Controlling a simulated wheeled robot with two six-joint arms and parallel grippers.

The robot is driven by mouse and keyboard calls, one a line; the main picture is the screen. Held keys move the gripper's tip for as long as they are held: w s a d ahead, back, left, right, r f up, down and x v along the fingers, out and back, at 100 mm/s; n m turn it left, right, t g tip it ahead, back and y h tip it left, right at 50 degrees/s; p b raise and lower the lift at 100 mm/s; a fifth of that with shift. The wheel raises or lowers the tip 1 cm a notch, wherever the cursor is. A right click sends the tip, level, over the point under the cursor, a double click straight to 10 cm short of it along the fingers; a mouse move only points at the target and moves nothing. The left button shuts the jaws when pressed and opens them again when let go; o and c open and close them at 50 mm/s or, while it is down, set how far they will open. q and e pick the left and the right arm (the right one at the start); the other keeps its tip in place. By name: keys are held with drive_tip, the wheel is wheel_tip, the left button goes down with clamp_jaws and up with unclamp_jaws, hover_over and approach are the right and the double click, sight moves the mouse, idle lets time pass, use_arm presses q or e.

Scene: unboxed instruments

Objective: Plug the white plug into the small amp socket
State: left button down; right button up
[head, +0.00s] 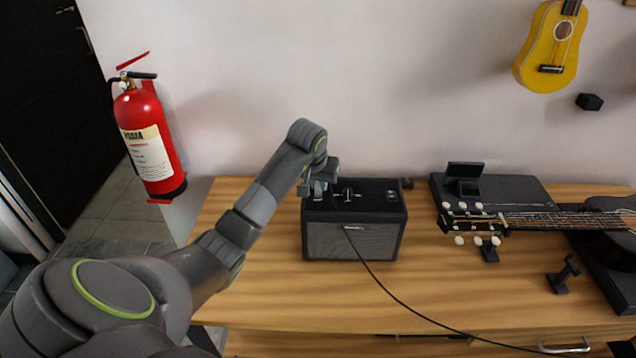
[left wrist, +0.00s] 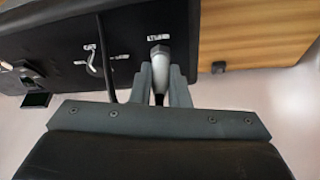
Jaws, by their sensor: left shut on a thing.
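The small amp (head: 352,241) is a black box with a grey front grille, upright on the wooden table. Its dark top panel, with white markings, fills the upper part of the left wrist view (left wrist: 65,70). My left gripper (head: 318,187) is over the left part of the amp's top. In the left wrist view its two fingers (left wrist: 160,85) are shut on the white plug (left wrist: 159,66), whose end is at the panel. I cannot tell whether the plug is in a socket; the contact point is hidden. My right gripper is not in view.
A black cable (head: 385,289) runs from the amp's top down its front and over the table (head: 270,285). A guitar (head: 545,220) and a black flat case (head: 525,190) lie to the right. A fire extinguisher (head: 148,140) hangs at left, a yellow ukulele (head: 552,45) at upper right.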

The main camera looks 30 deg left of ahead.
use_arm(q)
drive_tip(key=shift+s+f, duration=0.1)
drive_tip(key=shift+f, duration=0.15)
drive_tip(key=c, duration=1.4)
unclamp_jaws()
drive_tip(key=shift+o, duration=0.5)
drive_tip(key=p+v, duration=0.7)
drive_tip(key=v, duration=1)
drive_tip(key=shift+r+p, duration=0.2)
drive_tip(key=shift+p, duration=0.2)
drive_tip(key=shift+a, duration=0.1)
